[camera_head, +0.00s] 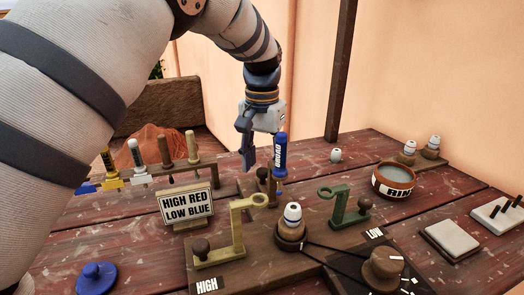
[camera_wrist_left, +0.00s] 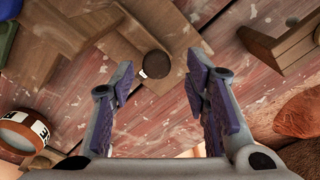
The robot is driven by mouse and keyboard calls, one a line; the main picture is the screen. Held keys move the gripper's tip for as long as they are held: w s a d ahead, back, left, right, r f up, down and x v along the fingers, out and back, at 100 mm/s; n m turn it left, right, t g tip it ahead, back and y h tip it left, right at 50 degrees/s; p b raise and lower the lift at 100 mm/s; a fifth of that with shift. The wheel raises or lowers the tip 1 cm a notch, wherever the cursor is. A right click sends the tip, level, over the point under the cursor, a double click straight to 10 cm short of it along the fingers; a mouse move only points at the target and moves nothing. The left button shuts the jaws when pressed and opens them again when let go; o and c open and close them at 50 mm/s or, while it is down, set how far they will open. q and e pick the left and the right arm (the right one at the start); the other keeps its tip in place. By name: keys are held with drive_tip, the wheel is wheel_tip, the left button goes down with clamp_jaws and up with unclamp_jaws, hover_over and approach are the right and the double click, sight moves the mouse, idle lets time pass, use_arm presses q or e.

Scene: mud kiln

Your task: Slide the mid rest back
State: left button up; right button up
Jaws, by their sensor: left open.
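The mid rest shows as a brown knob (camera_head: 262,174) on a wooden base at the back of the wheel board, between the yellow rest (camera_head: 238,228) and the green rest (camera_head: 345,205). In the left wrist view its round dark knob (camera_wrist_left: 155,64) lies ahead, between the finger lines. A blue tool marked BROAD (camera_head: 280,152) stands upright beside the knob and hides part of the rest. My left gripper (camera_head: 249,162) points down just above and behind the knob. In the left wrist view the gripper (camera_wrist_left: 158,82) is open, with nothing between its fingers. My right gripper is out of view.
A small pot with a white top (camera_head: 292,222) stands on the wheel. A sign (camera_head: 187,206) and a tool rack (camera_head: 180,168) are at left. A wall closes the back.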

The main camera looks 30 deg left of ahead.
use_arm(q)
wheel_tip(320, 180, up, 11)
drive_tip(key=shift+r, duration=0.2)
idle(0.3)
